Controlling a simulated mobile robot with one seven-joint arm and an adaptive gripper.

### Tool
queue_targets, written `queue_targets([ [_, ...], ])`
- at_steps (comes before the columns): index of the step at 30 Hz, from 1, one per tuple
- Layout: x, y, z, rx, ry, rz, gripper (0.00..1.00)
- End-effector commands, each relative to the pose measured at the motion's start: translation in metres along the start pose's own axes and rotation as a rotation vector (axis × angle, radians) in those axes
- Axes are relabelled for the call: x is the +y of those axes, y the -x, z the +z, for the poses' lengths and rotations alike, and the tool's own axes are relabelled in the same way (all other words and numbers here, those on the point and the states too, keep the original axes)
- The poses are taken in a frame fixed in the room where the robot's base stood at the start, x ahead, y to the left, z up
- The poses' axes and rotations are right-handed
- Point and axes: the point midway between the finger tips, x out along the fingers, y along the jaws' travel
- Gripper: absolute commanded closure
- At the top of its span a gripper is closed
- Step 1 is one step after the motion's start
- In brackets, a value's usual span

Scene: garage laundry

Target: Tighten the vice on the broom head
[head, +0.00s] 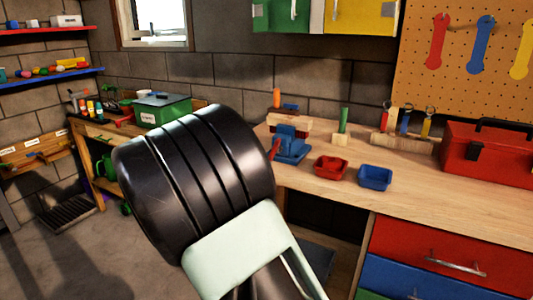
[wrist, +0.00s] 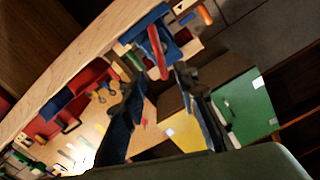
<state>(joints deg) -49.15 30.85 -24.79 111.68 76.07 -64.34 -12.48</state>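The blue vice (head: 291,147) stands on the workbench with its red handle (head: 275,149) on the left side. A pale wooden block with a reddish part (head: 290,124) sits at or just behind its jaws; it may be the broom head, but I cannot tell how firmly it is held. In the wrist view the vice (wrist: 139,30) and its red handle (wrist: 157,52) are at the top, beyond my fingertips. My gripper (wrist: 156,82) is open and empty, its two dark fingers spread, apart from the handle. In the head view my arm hides the gripper.
A red bin (head: 331,167) and a blue bin (head: 375,178) sit right of the vice. A small block with a green upright (head: 342,132), a tool rack (head: 402,143) and a red toolbox (head: 487,153) stand farther right. A green box (head: 162,110) is on the left bench.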

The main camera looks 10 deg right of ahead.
Motion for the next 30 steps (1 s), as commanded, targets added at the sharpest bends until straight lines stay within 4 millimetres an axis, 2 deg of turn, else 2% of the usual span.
queue_targets([
  [15, 0.000, -0.087, -0.001, 0.003, -0.001, 0.000, 0.72],
  [21, 0.000, -0.103, -0.001, 0.001, -0.001, -0.002, 0.72],
  [30, -0.001, -0.105, -0.001, 0.000, -0.001, -0.002, 0.72],
])
